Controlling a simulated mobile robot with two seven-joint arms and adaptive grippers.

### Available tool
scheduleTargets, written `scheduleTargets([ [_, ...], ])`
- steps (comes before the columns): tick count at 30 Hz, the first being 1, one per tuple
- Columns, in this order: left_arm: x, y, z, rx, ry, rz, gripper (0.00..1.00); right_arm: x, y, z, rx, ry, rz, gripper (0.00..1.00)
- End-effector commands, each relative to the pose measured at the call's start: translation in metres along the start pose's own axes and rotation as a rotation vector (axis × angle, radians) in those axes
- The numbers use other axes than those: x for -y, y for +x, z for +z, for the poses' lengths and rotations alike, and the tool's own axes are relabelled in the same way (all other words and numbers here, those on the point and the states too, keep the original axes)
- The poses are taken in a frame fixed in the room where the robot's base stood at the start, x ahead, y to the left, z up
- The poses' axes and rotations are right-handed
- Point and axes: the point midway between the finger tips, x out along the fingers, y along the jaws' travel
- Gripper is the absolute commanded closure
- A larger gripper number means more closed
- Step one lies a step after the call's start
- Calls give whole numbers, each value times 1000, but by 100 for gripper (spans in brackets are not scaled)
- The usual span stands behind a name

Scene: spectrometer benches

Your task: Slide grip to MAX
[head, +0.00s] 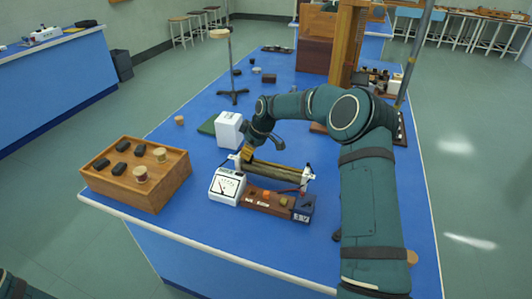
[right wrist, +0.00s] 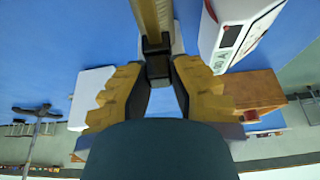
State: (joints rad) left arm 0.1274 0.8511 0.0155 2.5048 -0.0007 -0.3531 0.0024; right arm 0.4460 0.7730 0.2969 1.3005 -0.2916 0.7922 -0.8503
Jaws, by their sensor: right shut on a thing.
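The rheostat (head: 280,174), a long brownish cylinder between pale end pieces, lies across the blue bench just behind the meter. My right gripper (head: 247,155) is at its left end in the head view. In the right wrist view its yellow-padded fingers (right wrist: 157,72) are shut on the small black slide grip (right wrist: 156,44), which sits on a brass-coloured bar (right wrist: 149,14). The grip is hidden behind the gripper in the head view. No MAX mark can be read. My left gripper is out of view.
A white box (head: 229,128) stands close behind. A wooden tray (head: 135,175) with black pieces is at left. Bench surface is clear between tray and meter.

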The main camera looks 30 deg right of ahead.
Motion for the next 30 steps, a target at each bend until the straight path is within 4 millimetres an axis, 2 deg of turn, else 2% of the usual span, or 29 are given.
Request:
scheduleTargets([
  [4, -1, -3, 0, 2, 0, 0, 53, 1, 8, -10, 8, 2, -5, 100],
  [13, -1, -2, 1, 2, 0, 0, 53, 1, 8, -12, 5, 2, -4, 100],
  [14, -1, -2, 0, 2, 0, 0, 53, 1, 8, -12, 5, 2, -4, 66],
  [15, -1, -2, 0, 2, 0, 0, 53, 1, 8, -12, 5, 1, -4, 52],
  [16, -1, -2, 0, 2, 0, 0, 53, 1, 8, -12, 5, 1, -4, 47],
  [26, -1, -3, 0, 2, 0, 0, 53, 0, 5, -11, 6, 2, -2, 47],
  [30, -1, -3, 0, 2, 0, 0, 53, 0, -8, -11, 6, 2, 0, 47],
])
